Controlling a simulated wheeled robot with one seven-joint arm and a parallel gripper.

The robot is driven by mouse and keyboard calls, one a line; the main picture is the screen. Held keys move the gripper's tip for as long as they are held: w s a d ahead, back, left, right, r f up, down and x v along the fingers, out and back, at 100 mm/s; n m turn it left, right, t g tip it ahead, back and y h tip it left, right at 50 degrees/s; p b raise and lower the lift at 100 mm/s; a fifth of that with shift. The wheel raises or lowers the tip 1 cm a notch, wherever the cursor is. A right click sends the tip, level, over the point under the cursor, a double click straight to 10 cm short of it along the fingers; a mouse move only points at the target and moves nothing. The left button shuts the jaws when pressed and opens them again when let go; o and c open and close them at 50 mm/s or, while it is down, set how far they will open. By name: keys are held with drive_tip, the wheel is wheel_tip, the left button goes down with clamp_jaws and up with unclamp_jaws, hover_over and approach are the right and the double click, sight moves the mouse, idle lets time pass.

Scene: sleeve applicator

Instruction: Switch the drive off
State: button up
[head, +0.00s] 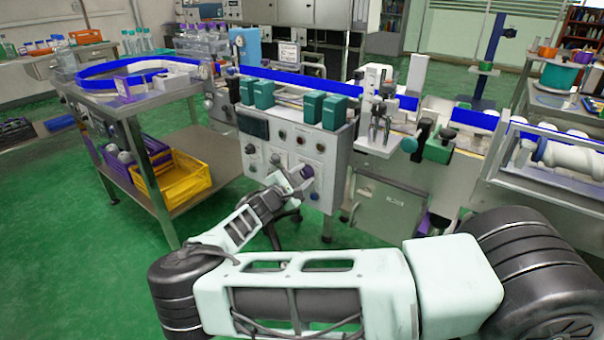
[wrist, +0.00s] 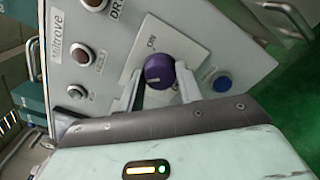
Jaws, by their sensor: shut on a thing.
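A purple rotary knob (wrist: 158,68) sits on a light plate on the grey control panel (wrist: 112,42). "ON" is printed beside the knob, and a pale pointer line shows on its face. In the wrist view, my gripper (wrist: 159,80) has one finger on each side of the knob and is shut on it. In the head view, my gripper (head: 297,180) is at the lower right of the panel front (head: 268,155), and the knob (head: 307,172) shows just beyond it. I cannot tell exactly where the pointer line points.
A blue button (wrist: 222,84) is close to the knob. Other panel controls include a red-brown one (wrist: 79,54) and a dark one (wrist: 75,91). A steel cart (head: 198,150) with yellow crates (head: 180,180) stands left. Open green floor (head: 70,240) lies in front.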

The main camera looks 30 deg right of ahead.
drive_tip(key=shift+n, duration=0.4)
drive_tip(key=o, duration=1)
drive_tip(key=shift+a, duration=0.1)
drive_tip(key=v, duration=1.7)
drive_tip(key=shift+s+a, duration=0.1)
